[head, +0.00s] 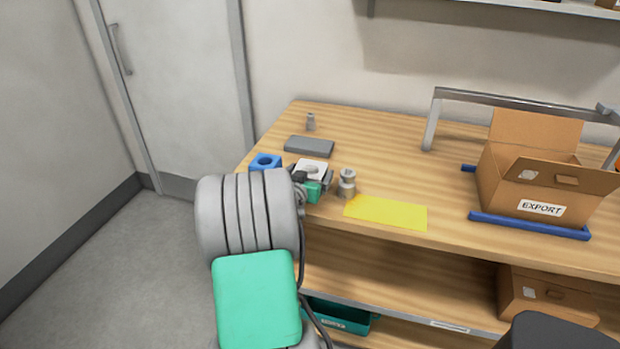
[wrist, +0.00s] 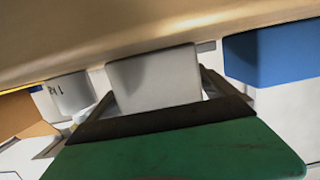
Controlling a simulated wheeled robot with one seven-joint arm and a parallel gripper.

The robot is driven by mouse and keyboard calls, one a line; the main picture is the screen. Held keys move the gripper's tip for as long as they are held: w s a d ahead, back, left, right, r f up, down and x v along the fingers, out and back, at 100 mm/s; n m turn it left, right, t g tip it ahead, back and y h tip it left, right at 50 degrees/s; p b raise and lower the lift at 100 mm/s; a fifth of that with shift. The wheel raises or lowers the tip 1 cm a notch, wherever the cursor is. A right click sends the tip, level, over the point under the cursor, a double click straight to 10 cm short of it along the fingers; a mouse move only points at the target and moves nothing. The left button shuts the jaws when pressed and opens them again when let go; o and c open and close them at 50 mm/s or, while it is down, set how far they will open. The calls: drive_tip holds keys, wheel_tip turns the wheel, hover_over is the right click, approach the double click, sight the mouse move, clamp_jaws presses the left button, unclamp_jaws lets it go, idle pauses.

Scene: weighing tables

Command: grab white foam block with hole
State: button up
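The white foam block with the hole (head: 312,166) is near the front left of the wooden table, its hole facing up. In the wrist view the white block (wrist: 155,78) fills the space between my fingers, near the table surface. My gripper (head: 314,180) has one finger on each side of the block. I cannot tell whether the fingers press on it or stand slightly apart. The block's lower part is partly hidden by my gripper in the head view.
A blue block with a hole (head: 265,161) is close on the left and a metal weight (head: 347,184) close on the right. A yellow sheet (head: 387,212) and an EXPORT box (head: 541,209) are further right.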

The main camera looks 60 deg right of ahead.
drive_tip(key=c, duration=1.1)
drive_tip(key=shift+r, duration=0.1)
